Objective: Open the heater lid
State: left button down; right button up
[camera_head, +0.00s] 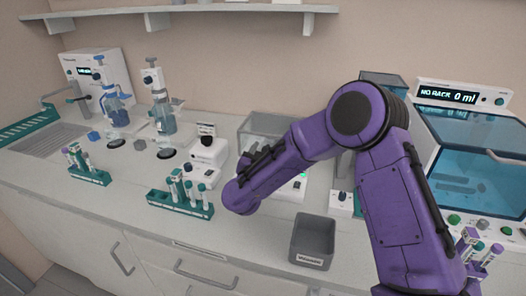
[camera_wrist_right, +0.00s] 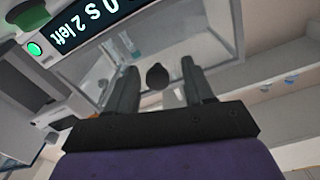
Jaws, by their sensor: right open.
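The heater (camera_head: 258,124) is a box with a clear lid at the back of the counter, partly hidden behind my right arm. In the right wrist view its clear lid (camera_wrist_right: 100,72) fills the area ahead and looks closed. A dark round knob (camera_wrist_right: 157,77) shows between the fingers of my right gripper (camera_wrist_right: 158,66). The gripper is open, with a finger on either side of the knob; I cannot tell whether they touch it. In the head view my right gripper (camera_head: 258,160) is small and dark, in front of the heater. My left gripper is out of view.
A green tube rack (camera_head: 180,204) and a grey bin (camera_head: 313,240) stand at the counter's front. A small white device (camera_head: 206,150) is left of the heater. A blue-windowed machine (camera_head: 475,160) stands at right. A lit display (camera_wrist_right: 95,22) is close in the wrist view.

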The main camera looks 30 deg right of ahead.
jog(key=shift+s+r, duration=0.15)
jog(key=shift+s, duration=0.25)
jog(key=shift+c, duration=0.6)
grip_shut()
jog(key=shift+a, duration=0.1)
jog(key=shift+r, duration=0.1)
